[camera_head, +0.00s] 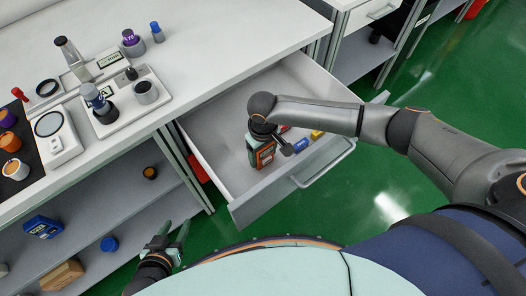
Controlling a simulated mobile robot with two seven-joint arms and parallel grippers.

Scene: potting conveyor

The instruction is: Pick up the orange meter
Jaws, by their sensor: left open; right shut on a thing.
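The orange meter (263,155) is orange with a dark face and stands upright inside the open drawer (219,115). My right gripper (268,137) is over the drawer at the meter's top end and is shut on it. The wrist hides part of the meter's top and most of the fingers. I cannot tell whether the meter touches the drawer floor. My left gripper (170,238) is open and empty, low in front of the shelves and apart from the drawer.
A blue item (301,145) and a yellow item (317,134) lie in the drawer near its front wall. The white bench (215,40) above carries instruments, a tray (122,97) and several small containers. Lower shelves hold a blue box (43,227). Green floor is clear at right.

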